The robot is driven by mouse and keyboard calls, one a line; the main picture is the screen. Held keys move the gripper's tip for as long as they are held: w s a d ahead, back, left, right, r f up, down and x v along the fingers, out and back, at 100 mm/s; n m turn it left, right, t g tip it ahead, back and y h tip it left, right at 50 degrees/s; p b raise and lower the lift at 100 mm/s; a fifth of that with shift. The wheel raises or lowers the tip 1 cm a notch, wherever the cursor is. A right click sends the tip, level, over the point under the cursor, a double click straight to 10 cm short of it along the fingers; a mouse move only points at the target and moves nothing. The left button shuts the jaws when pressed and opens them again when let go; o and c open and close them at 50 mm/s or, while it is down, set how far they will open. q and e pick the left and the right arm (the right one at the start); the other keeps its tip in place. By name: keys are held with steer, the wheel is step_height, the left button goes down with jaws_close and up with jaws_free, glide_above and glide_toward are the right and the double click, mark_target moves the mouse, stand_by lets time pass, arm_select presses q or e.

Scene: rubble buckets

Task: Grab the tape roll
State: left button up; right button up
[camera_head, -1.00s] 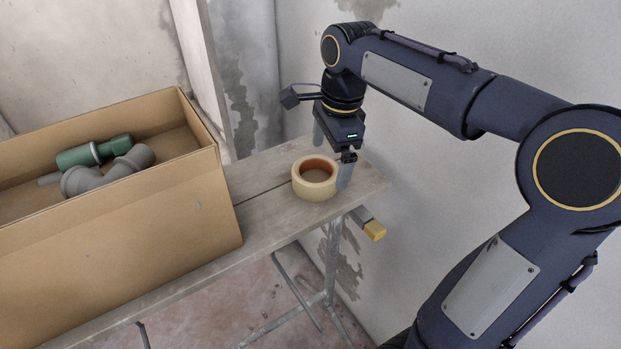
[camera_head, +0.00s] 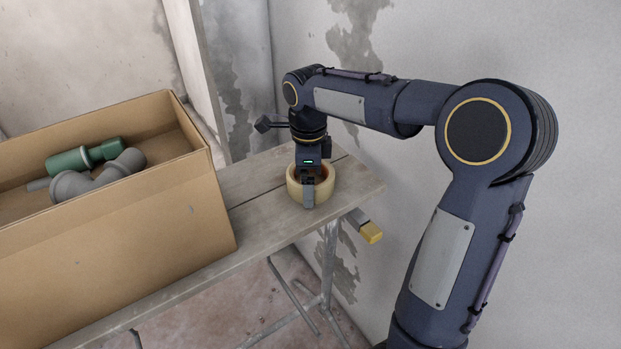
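The tape roll (camera_head: 325,190), cream outside with an orange-brown inner core, lies flat on the wooden plank bench (camera_head: 262,205) to the right of the cardboard box. My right gripper (camera_head: 309,186) points down directly over the roll. One grey finger shows in front of the roll's near wall. The other finger is hidden behind the gripper body or the roll, so I cannot tell whether the fingers are pressed on the roll. My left gripper is not in view.
A large open cardboard box (camera_head: 120,238) stands on the bench at the left. It holds a green bottle-shaped item (camera_head: 80,161) and grey pipe fittings (camera_head: 90,182). A wall lies close behind and right of the bench.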

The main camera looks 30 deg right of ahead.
steer(key=c, duration=0.7)
steer(key=shift+r, duration=0.1)
steer(key=shift+c, duration=0.2)
